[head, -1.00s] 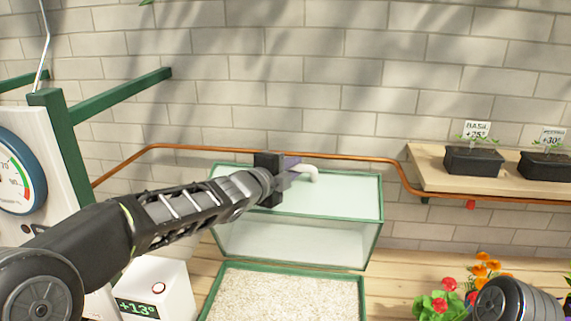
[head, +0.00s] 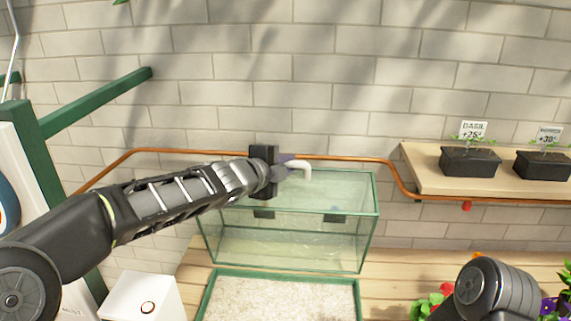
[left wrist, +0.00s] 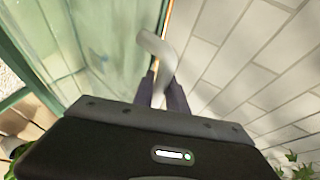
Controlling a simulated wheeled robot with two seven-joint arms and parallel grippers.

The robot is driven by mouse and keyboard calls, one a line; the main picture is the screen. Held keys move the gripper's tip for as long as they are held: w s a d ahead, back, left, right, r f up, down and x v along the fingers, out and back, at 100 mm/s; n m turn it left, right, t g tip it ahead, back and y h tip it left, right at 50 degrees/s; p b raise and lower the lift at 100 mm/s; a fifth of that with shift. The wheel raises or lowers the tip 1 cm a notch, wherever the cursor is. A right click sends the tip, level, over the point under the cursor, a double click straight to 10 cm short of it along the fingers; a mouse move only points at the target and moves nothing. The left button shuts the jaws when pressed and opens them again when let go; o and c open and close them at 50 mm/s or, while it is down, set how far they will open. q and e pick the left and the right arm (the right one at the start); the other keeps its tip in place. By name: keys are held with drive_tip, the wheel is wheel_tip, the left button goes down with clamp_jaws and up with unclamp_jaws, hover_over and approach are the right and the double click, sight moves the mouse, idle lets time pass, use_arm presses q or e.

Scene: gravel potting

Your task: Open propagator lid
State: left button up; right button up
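The propagator (head: 300,247) is a glass box with a green frame on the wooden bench, against the wall. Its lid (head: 345,190) is a glass panel with a green rim at the top. Two dark fittings show just under its front edge. I cannot tell how far the lid stands open. My left gripper (head: 288,166) is above the lid's back part, its fingers around a pale curved handle (head: 304,167). In the left wrist view the handle (left wrist: 158,62) sits between the two fingers (left wrist: 162,95), which look closed on it. My right gripper is out of view; only a right arm part shows.
A gravel tray (head: 212,300) stands in front of the propagator. A copper pipe (head: 380,158) runs along the wall behind it. A shelf (head: 425,177) with black seedling pots (head: 470,162) is at the right. A white box (head: 140,298) and flowers (head: 425,305) flank the bench front.

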use_arm(q)
drive_tip(key=o, duration=0.4)
drive_tip(key=shift+f, duration=0.15)
drive_tip(key=shift+o, duration=0.2)
drive_tip(key=shift+s+a, duration=0.1)
drive_tip(key=v, duration=0.2)
drive_tip(key=p+v, duration=0.1)
drive_tip(key=v, duration=0.4)
drive_tip(key=shift+r, duration=0.25)
drive_tip(key=shift+s+a+p, duration=0.1)
drive_tip(key=shift+s+p, duration=0.2)
